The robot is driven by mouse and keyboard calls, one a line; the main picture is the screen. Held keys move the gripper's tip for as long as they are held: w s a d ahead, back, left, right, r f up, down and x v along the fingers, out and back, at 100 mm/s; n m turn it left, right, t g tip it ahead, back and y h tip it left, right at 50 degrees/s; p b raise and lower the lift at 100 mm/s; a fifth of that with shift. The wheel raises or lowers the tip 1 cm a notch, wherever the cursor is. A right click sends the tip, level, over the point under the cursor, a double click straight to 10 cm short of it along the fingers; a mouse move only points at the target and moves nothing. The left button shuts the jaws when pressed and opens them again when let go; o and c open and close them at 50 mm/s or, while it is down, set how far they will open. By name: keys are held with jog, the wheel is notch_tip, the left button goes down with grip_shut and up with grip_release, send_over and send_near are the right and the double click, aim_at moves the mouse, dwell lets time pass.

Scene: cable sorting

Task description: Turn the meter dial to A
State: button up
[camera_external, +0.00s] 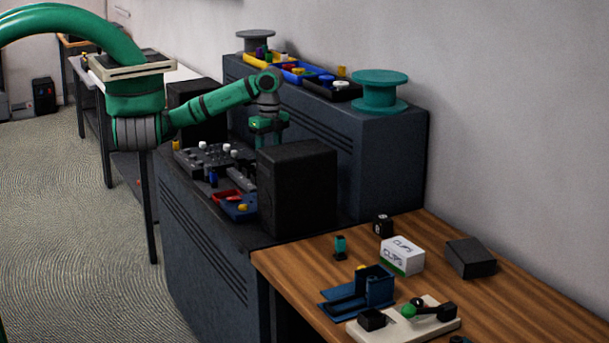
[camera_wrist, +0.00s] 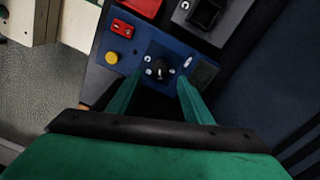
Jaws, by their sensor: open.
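The meter is a blue panel (camera_wrist: 137,36) in the wrist view, with a small black dial (camera_wrist: 160,70) and white marks around it. The marks are too small to read, so I cannot tell where the dial points. My gripper (camera_wrist: 161,79) is open, its green fingers to the left and right of the dial; contact cannot be made out. In the external view my gripper (camera_external: 267,139) is over the dark bench, partly behind a black box. The blue panel (camera_external: 233,210) shows at the bench's front edge, its dial not clear there.
A yellow button (camera_wrist: 112,57) and a red part (camera_wrist: 122,27) lie left of the dial. A dark screen (camera_wrist: 206,72) is on its right. The tall black box (camera_external: 298,188) stands close by. A wooden table (camera_external: 500,300) with parts adjoins the bench.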

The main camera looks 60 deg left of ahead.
jog(key=shift+w+r, duration=0.1)
jog(key=shift+r, duration=1.35)
